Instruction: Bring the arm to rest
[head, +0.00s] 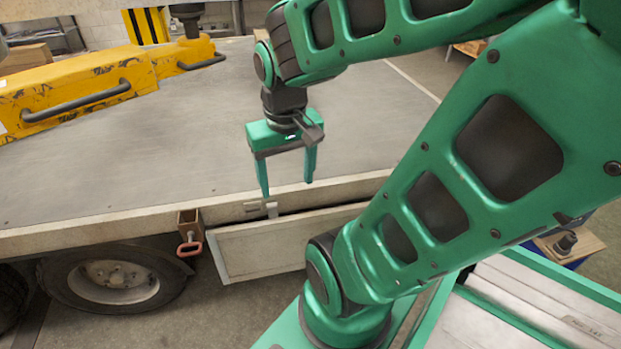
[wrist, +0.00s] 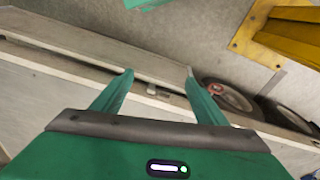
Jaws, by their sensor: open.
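My gripper (head: 287,188) is green, with two straight fingers pointing down. It is open and nothing shows between the fingers. In the head view it hangs in front of the trailer's near edge, by the flat bed (head: 200,140). My green arm reaches in from the right and bends down at the wrist. In the wrist view the two fingertips (wrist: 158,72) stand apart, with the trailer edge and a small latch behind them.
A yellow frame (head: 75,90) with black handles lies on the bed at the left. A hinged side panel (head: 285,245) hangs below the edge. A red-handled hook (head: 189,246) and a wheel (head: 113,280) are beside it. The middle of the bed is bare.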

